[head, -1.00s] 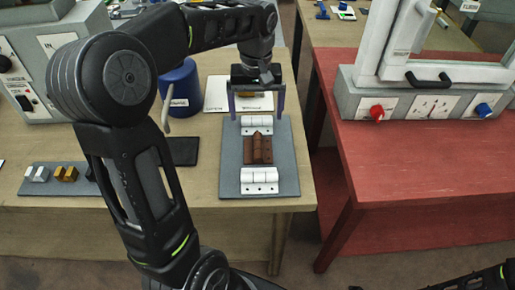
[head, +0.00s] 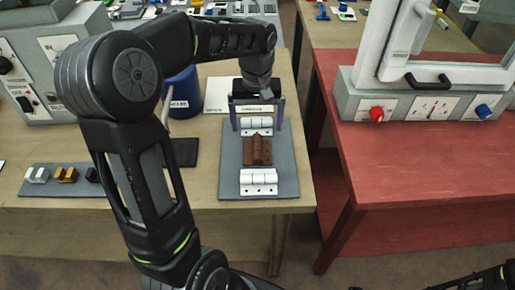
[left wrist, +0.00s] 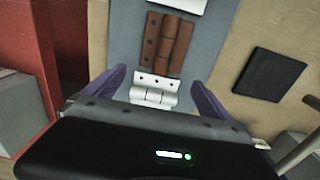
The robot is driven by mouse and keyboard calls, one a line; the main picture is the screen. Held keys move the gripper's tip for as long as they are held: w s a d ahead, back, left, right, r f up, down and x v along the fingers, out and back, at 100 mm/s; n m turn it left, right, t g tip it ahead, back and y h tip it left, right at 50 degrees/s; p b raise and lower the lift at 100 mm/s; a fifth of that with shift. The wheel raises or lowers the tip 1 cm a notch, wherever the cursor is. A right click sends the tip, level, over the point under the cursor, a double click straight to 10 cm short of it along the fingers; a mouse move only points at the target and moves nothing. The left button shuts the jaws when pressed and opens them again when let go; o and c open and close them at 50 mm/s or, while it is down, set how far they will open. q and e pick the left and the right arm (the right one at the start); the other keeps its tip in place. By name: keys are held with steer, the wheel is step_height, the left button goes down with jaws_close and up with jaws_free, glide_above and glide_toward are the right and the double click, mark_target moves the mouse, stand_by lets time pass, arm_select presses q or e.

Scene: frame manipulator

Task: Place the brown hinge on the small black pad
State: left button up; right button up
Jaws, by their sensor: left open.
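The brown hinge (head: 257,150) lies on a grey board (head: 230,180) between two white hinges. It also shows in the left wrist view (left wrist: 168,42). The small black pad (head: 183,152) lies on the table left of the board, partly hidden behind my left arm; it is bare in the left wrist view (left wrist: 268,74). My left gripper (head: 258,129) is open and empty. Its fingers stand on either side of the far white hinge (head: 256,125), beyond the brown hinge. My right gripper is out of view.
The near white hinge (head: 258,181) lies on the board's front part. A blue mug (head: 183,92) and a white label sheet (head: 216,92) stand behind. Small blocks sit on a grey strip (head: 40,187) at left. A red table (head: 400,150) is across a gap at right.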

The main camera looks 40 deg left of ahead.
mark_target(257, 133)
arm_select(q)
step_height(257, 133, down, 4)
steer(key=shift+d+f, duration=0.1)
steer(key=shift+f, duration=0.05)
stand_by(0.6)
steer(key=c, duration=1.7)
steer(key=shift+o, duration=0.2)
step_height(257, 133, up, 10)
